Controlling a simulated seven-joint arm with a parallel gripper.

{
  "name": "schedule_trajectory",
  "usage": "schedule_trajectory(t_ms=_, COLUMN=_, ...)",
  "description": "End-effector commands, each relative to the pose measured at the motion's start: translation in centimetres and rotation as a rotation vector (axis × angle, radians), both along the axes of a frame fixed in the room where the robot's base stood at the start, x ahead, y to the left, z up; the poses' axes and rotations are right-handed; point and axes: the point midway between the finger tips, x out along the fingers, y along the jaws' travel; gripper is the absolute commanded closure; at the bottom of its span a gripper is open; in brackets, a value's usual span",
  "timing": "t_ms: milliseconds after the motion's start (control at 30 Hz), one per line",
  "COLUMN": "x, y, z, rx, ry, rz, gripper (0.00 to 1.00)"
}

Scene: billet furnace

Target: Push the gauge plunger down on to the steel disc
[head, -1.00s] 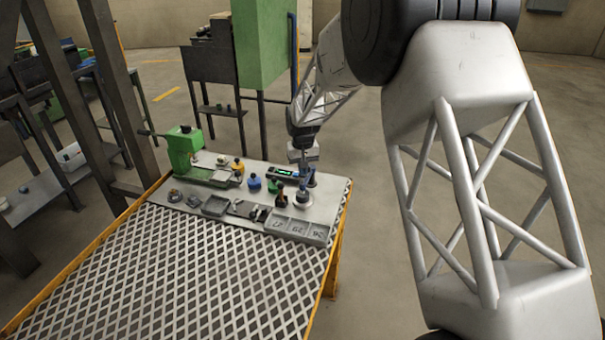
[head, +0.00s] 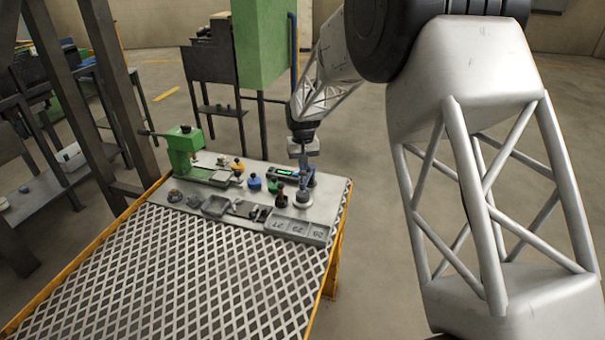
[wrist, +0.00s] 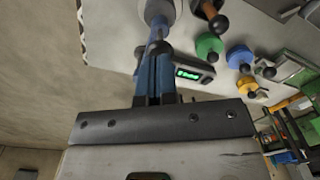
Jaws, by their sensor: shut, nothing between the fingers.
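My gripper (head: 303,166) is shut and empty, pointing down at the right end of the work plate. It is above or beside the gauge (head: 285,173), a dark unit with a lit green display, which also shows in the wrist view (wrist: 189,75). A grey round piece with an upright stem (head: 302,197), seemingly the steel disc and plunger, stands just in front of the gauge. In the wrist view a pale round piece (wrist: 158,10) shows at the top, beyond the blue finger-like parts. I cannot tell whether my fingertips touch the plunger, or whether it meets the disc.
A green press (head: 183,150) is at the far left. The mesh tabletop (head: 190,270) is clear.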

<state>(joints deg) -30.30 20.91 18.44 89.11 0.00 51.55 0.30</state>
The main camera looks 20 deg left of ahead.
Motion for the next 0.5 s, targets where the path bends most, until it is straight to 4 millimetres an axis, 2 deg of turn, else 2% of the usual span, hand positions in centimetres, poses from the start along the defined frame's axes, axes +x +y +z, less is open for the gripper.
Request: schedule_trajectory(t_ms=500, x=0.0, y=0.0, z=3.6, rx=0.000, ry=-0.001, rz=0.000, gripper=1.00)
